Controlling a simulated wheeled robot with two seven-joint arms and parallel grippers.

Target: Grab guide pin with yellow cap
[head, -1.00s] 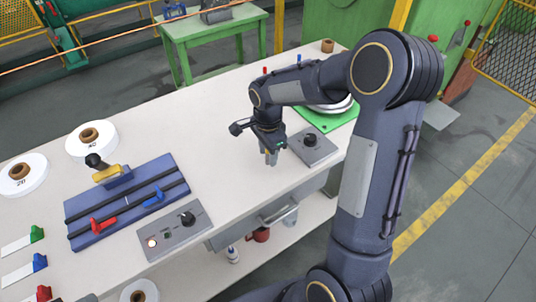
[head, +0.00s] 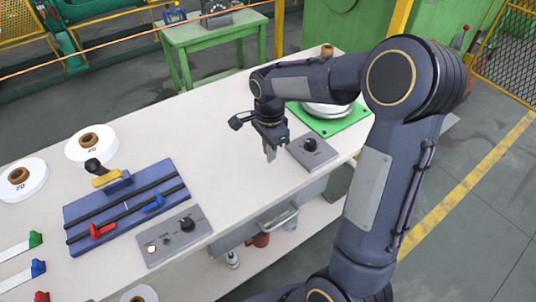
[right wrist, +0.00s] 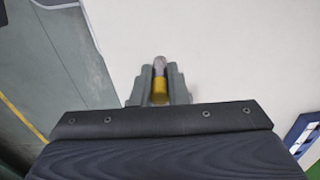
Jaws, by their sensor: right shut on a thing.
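My right gripper (head: 270,152) is over the white table, just left of a small grey control box. In the right wrist view, the right gripper (right wrist: 159,85) is shut on the guide pin with a yellow cap (right wrist: 160,91). The yellow part sits between the fingers, with a grey rounded end beyond it toward the fingertips. In the head view the pin cannot be made out apart from the fingers. My left gripper is not in view.
The grey control box (head: 313,152) and a green plate with a round metal dish (head: 328,109) are right of my gripper. A blue fixture (head: 127,204), a knob panel (head: 174,236) and white reels (head: 91,146) are at left. The table's middle is clear.

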